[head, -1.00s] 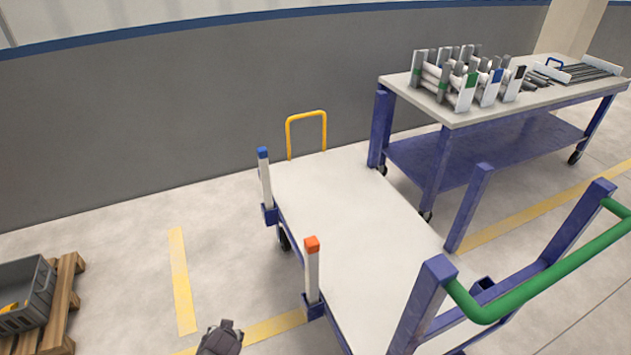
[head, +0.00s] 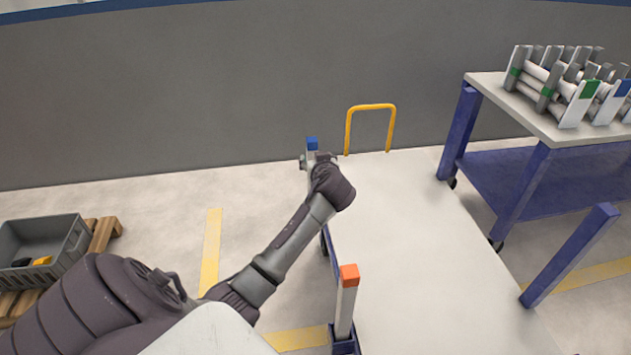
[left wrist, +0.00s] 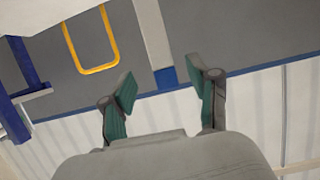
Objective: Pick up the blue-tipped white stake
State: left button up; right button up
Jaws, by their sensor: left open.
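The blue-tipped white stake (head: 312,146) stands upright at the far left corner of the white-topped cart (head: 420,230). My left gripper (head: 318,160) is at its upper part in the head view and hides most of the stake below the tip. In the left wrist view, the stake (left wrist: 153,35) runs down from the top edge, and its blue tip lies between the two open green-padded fingers (left wrist: 163,92). I cannot tell whether either finger touches it. My right gripper is in neither view.
An orange-tipped white stake (head: 346,300) stands at the cart's near left. A yellow handle (head: 371,107) rises at the cart's far end. A table (head: 560,128) with a rack of pipes stands at the right. A grey crate (head: 40,245) sits on a pallet at left.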

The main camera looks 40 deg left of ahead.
aim_at(313, 153)
pick_arm(q)
jog(key=b+x, duration=0.1)
jog(key=x, duration=0.5)
jog(key=shift+s+a+r, duration=0.1)
jog(key=shift+r, duration=0.1)
jog(key=shift+w+a+f, duration=0.15)
jog(key=shift+w+a, duration=0.25)
grip_shut()
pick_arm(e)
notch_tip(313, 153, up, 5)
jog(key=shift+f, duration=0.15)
